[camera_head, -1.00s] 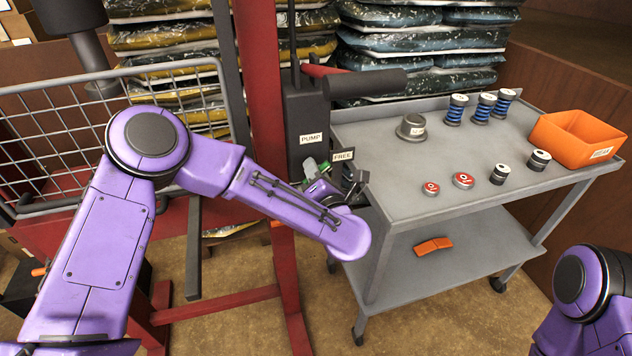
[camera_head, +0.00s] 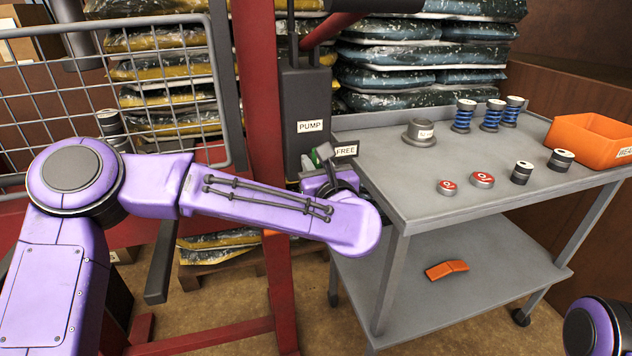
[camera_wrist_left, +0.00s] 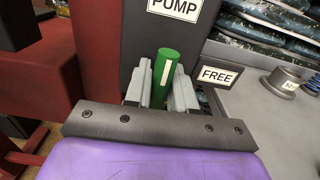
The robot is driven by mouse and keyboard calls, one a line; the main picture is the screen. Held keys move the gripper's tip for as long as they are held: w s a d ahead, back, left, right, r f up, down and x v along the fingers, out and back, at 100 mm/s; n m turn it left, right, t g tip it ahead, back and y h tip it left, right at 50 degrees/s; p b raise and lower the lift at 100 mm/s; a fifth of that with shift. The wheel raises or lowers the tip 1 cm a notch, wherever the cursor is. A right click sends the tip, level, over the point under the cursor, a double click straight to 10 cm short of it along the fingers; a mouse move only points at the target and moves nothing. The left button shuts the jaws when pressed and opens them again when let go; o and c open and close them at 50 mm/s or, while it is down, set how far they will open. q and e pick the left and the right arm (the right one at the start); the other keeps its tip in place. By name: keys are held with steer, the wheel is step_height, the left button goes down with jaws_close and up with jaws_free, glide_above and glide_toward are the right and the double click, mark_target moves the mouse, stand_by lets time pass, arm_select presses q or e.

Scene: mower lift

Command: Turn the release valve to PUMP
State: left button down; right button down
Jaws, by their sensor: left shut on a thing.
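The release valve's green handle (camera_wrist_left: 166,78), with a white stripe, stands between the two grey fingers of my left gripper (camera_wrist_left: 161,92) in the left wrist view. The gripper is shut on it. The handle points up towards the PUMP label (camera_wrist_left: 174,8), nearly upright; the FREE label (camera_wrist_left: 217,76) is to its right. In the head view, the green handle (camera_head: 322,153) is a small patch below the PUMP label (camera_head: 311,126) and left of the FREE label (camera_head: 345,150). My left gripper (camera_head: 326,166) is partly hidden by its wrist there. My right gripper is out of view.
The dark pump body (camera_head: 305,95) stands beside a red post (camera_head: 260,120). A grey cart (camera_head: 420,205) to the right carries spools, red-topped discs, a grey knob and an orange bin (camera_head: 590,140). A wire mesh panel (camera_head: 110,90) is at left.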

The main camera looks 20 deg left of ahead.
arm_select(q)
steer(key=shift+f+n+b, duration=0.25)
steer(key=shift+n+b, duration=0.45)
steer(key=shift+b, duration=0.2)
steer(key=shift+r+n, duration=0.15)
steer(key=shift+n, duration=0.15)
steer(key=shift+r, duration=0.15)
steer(key=c, duration=0.9)
jaws_free()
steer(key=shift+c, duration=0.2)
steer(key=v, duration=1)
steer(key=shift+s+d+b, duration=0.2)
steer(key=shift+d+b, duration=0.05)
steer(key=shift+b, duration=0.2)
